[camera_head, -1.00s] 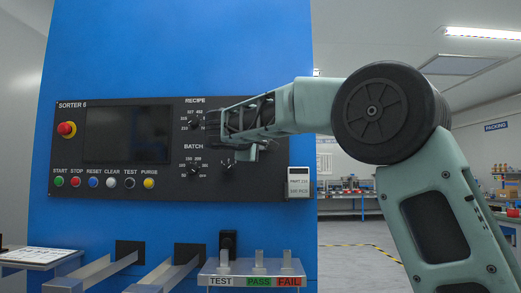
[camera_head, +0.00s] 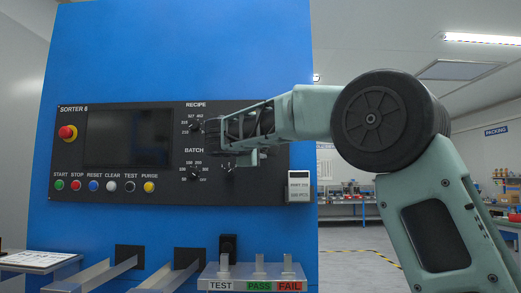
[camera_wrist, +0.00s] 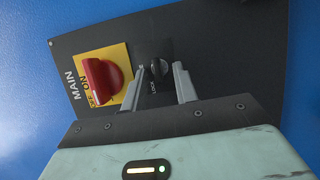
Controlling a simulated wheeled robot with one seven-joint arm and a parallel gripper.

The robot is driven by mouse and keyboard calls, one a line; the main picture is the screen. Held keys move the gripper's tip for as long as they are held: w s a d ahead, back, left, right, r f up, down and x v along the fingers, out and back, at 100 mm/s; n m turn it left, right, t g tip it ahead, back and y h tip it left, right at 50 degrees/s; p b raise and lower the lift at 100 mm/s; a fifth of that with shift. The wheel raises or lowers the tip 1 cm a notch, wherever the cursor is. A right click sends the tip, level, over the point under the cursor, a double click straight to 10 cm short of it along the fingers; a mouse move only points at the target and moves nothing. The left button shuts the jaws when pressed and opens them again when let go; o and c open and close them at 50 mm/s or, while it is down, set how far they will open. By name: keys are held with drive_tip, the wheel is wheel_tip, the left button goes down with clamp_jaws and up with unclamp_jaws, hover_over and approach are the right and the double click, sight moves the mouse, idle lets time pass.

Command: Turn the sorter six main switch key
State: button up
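In the wrist view, the main switch panel (camera_wrist: 215,60) is dark and tilted. A small dark round key switch (camera_wrist: 157,66) marked LOCK sits on it. Left of it is a red rotary handle (camera_wrist: 101,80) on a yellow plate under the word MAIN. My gripper (camera_wrist: 160,69) is open, its two grey fingers apart, one on each side of the key switch in the picture. I see no contact with it; how deep the fingertips reach is unclear. In the head view, my gripper (camera_head: 218,137) is at the right of the SORTER 6 panel (camera_head: 70,145); its fingertips are not clear there.
The panel also carries a screen (camera_head: 128,138), a red emergency stop (camera_head: 67,132), several coloured buttons and the BATCH dial (camera_head: 195,173). A white counter box (camera_head: 299,186) is at the right edge. A TEST/PASS/FAIL tray (camera_head: 253,271) is below. Open floor shows to the right.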

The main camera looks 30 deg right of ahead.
drive_tip(key=b+v, duration=0.1)
drive_tip(key=v, duration=1.6)
drive_tip(key=shift+a+b, duration=0.2)
drive_tip(key=shift+b, duration=0.1)
drive_tip(key=shift+s, duration=0.1)
drive_tip(key=s+a+f+n+g+y, duration=0.1)
drive_tip(key=s+a+f+y, duration=0.15)
drive_tip(key=f, duration=0.55)
drive_tip(key=s+a+f+n+g+y, duration=0.1)
drive_tip(key=a+f+n+y, duration=0.15)
drive_tip(key=f, duration=0.65)
drive_tip(key=s+a+f+n+g+y, duration=0.15)
drive_tip(key=f+y, duration=0.25)
drive_tip(key=f, duration=0.4)
drive_tip(key=s+a+f+m+g+y, duration=0.2)
drive_tip(key=s+a+f+g+y, duration=0.1)
drive_tip(key=s+f, duration=0.9)
drive_tip(key=s+a+f+m+g+y, duration=0.2)
drive_tip(key=s+a+f+g+y, duration=0.2)
drive_tip(key=s+f, duration=0.8)
wheel_tip(320, 180, up, 17)
drive_tip(key=s+p, duration=0.1)
drive_tip(key=p, duration=1.4)
drive_tip(key=shift+s+d+r, duration=0.15)
drive_tip(key=shift+s, duration=0.15)
